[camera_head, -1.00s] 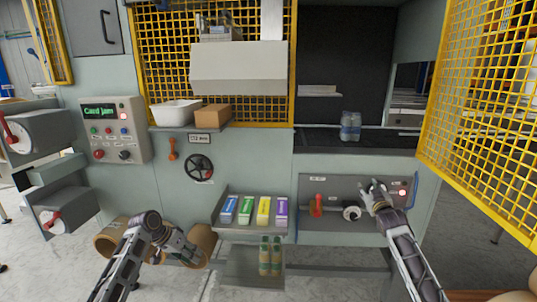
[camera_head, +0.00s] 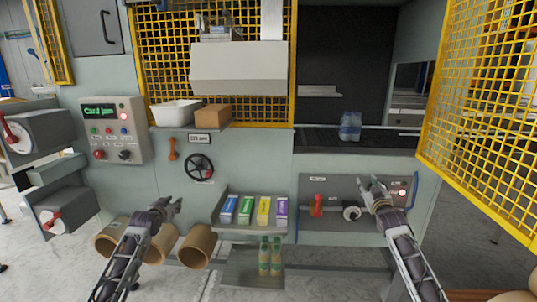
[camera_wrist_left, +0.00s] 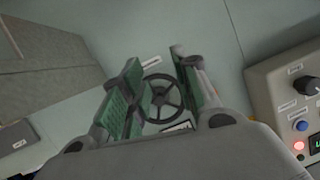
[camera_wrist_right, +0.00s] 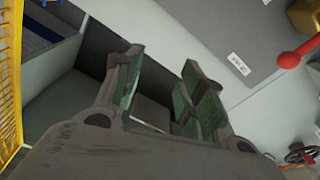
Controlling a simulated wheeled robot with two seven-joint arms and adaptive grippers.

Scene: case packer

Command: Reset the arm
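My left gripper (camera_head: 168,207) is raised in front of the machine's lower left, above the brown rolls. In the left wrist view its fingers (camera_wrist_left: 160,85) stand apart with nothing between them, and the black handwheel shows beyond. My right gripper (camera_head: 374,186) is in front of the grey panel at the right, beside the round knob (camera_head: 351,211). In the right wrist view its fingers (camera_wrist_right: 162,80) are apart and empty. The red-handled lever (camera_head: 317,205) is on that same panel, left of the knob.
The control box (camera_head: 115,130) reads "Card jam". A tray (camera_head: 250,229) holds several coloured boxes, with green bottles (camera_head: 270,256) on a lower shelf. The yellow mesh door (camera_head: 490,110) stands at right. A bottle pack (camera_head: 350,126) sits on the conveyor.

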